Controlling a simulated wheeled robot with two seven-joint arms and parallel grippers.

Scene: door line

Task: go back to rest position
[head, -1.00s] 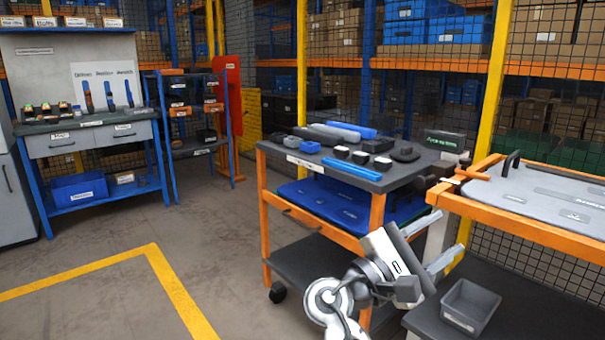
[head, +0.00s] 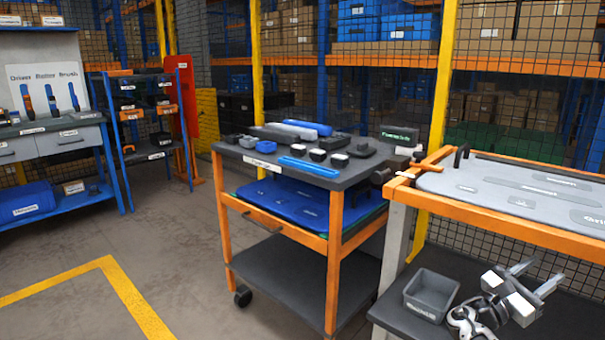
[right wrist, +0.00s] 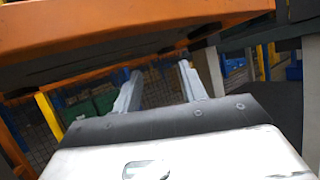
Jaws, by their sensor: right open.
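My right gripper (head: 535,278) is at the lower right of the head view, in front of the orange-framed table (head: 480,212) and over its dark lower shelf. Its two fingers are apart with nothing between them. In the right wrist view the same open fingers (right wrist: 157,88) point away, with the orange frame (right wrist: 130,35) close above them. My left gripper is not in view.
A grey bin (head: 430,294) stands on the lower shelf left of my right gripper. An orange cart (head: 300,175) with tools on top stands in the middle. A workbench (head: 50,138) is at the left. The floor (head: 170,260) before the cart is clear.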

